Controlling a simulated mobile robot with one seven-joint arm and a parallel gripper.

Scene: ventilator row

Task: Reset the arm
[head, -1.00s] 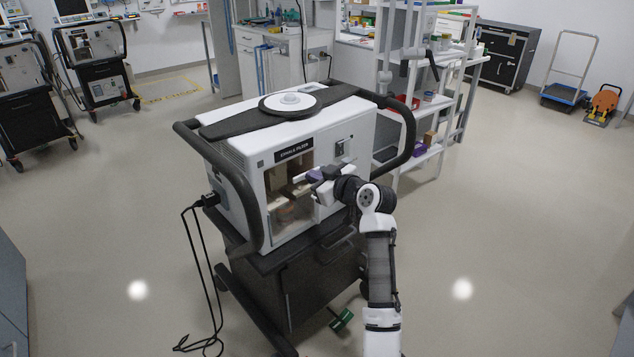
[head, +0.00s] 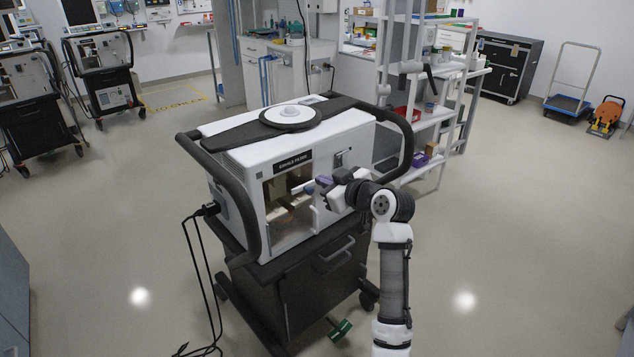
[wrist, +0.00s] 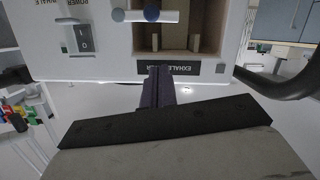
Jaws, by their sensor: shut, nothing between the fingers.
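The ventilator (head: 235,160) is a white box with black handles on a dark cart. Its front has an open-looking compartment (head: 279,190) under an "EXHALE FILTER" label (head: 293,161). The compartment (wrist: 190,38) and label (wrist: 183,67) also show upside down in the wrist view. My gripper (head: 322,184) is in front of the ventilator's face, right of the compartment. In the wrist view, its dark purple fingers (wrist: 157,85) are together with nothing between them.
A white shelf rack (head: 430,125) stands behind and right of the ventilator. A black cable (head: 200,270) hangs from its left side. A green caster pedal (head: 340,329) sits low at the cart's front. Other ventilators (head: 100,70) stand at back left.

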